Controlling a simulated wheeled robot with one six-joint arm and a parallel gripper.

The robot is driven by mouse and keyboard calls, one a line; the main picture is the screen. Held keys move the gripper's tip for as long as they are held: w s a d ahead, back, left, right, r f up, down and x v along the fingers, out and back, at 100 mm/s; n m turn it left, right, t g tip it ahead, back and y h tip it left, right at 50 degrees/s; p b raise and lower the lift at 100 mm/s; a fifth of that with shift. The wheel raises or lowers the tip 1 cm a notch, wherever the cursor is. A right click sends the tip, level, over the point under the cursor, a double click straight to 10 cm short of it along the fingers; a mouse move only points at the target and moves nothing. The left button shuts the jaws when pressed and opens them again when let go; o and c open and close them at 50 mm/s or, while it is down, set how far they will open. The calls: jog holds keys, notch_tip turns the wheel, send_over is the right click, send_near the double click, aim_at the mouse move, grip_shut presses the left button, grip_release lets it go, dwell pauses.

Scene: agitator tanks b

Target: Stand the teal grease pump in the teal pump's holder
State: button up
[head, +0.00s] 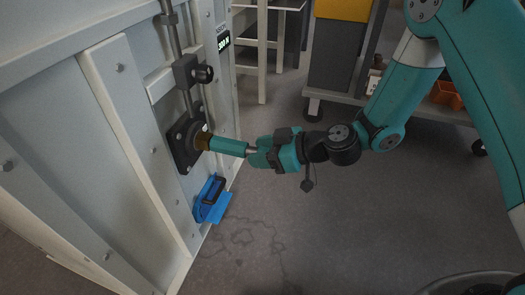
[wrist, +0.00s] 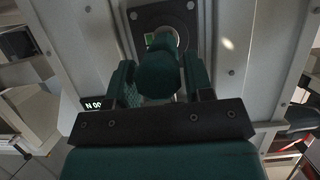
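The teal grease pump (head: 228,146) lies roughly level, its far end at a brass-coloured fitting (head: 202,140) on a black square flange (head: 181,148) of the pale tank wall. From here I cannot tell whether it touches the fitting. My gripper (head: 264,151) is around the pump's near end. I cannot make out a teal holder in either view.
A blue bracket (head: 210,199) is on the wall below the flange. A vertical rod with a black clamp (head: 190,72) rises above it. A grey cart (head: 340,60) stands behind, with an orange bin (head: 446,94) at right.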

grip_shut()
jog(key=shift+s+d+b, duration=0.2)
jog(key=shift+d+b, duration=0.15)
jog(key=shift+d, duration=0.25)
dwell(0.3)
jog(key=shift+c, duration=1.4)
grip_release()
grip_shut()
jog(key=shift+s+d+b, duration=0.25)
jog(key=shift+d+b, duration=0.05)
jog(key=shift+d, duration=0.35)
jog(key=shift+s+d+b, duration=0.25)
jog(key=shift+d, duration=0.4)
